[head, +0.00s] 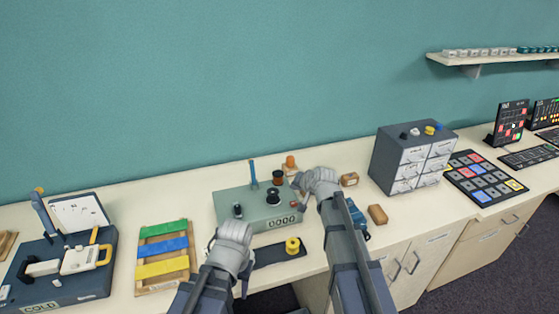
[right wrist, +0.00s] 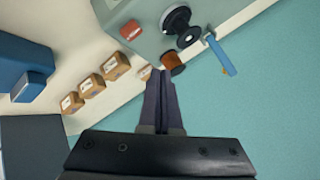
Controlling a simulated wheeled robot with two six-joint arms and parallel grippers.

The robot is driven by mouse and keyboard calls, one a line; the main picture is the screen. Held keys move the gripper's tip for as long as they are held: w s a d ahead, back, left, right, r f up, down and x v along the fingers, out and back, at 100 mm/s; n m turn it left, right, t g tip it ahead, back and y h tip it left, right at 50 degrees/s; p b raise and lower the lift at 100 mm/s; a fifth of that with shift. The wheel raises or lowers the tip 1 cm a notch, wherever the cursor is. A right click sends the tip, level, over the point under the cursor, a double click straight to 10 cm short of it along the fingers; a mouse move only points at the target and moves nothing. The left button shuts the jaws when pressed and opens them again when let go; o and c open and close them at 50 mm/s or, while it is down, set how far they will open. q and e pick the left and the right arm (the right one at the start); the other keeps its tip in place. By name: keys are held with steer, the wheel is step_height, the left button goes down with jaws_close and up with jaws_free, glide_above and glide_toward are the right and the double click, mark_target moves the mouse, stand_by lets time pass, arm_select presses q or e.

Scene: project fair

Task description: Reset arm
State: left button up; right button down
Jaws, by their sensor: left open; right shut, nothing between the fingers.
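My right gripper (head: 300,183) is at the back right of a grey-green winding box (head: 228,212). In the right wrist view its fingers (right wrist: 163,75) are shut and empty, with the tips close to a copper-brown spool (right wrist: 172,62); I cannot tell whether they touch. That view also shows the box (right wrist: 140,12), its black reel (right wrist: 182,30) and a blue lever (right wrist: 222,55). In the head view the blue lever (head: 253,173) stands upright at the back. My left gripper (head: 230,250) is open in front of the box, its fingers partly hidden by the arm.
A dark mat (head: 265,256) with a yellow spool (head: 293,246) lies before the box. Small labelled blocks (head: 377,214) and a drawer cabinet (head: 400,158) stand right. A rack with coloured strips (head: 163,246) and a cold-station box (head: 75,285) are left. The teal wall is close behind.

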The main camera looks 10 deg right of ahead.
steer(key=s+a+f+n+g, duration=0.2)
steer(key=s+a+f+n, duration=0.15)
steer(key=s, duration=0.45)
steer(key=s+a+f+n+g, duration=0.25)
steer(key=s+a, duration=0.25)
steer(key=s, duration=0.3)
steer(key=s+n+g+h, duration=0.3)
steer(key=s+g+h, duration=0.1)
steer(key=s, duration=1.1)
steer(key=shift+a+f+g, duration=0.25)
steer(key=shift+a+g, duration=0.1)
steer(key=shift+a, duration=0.1)
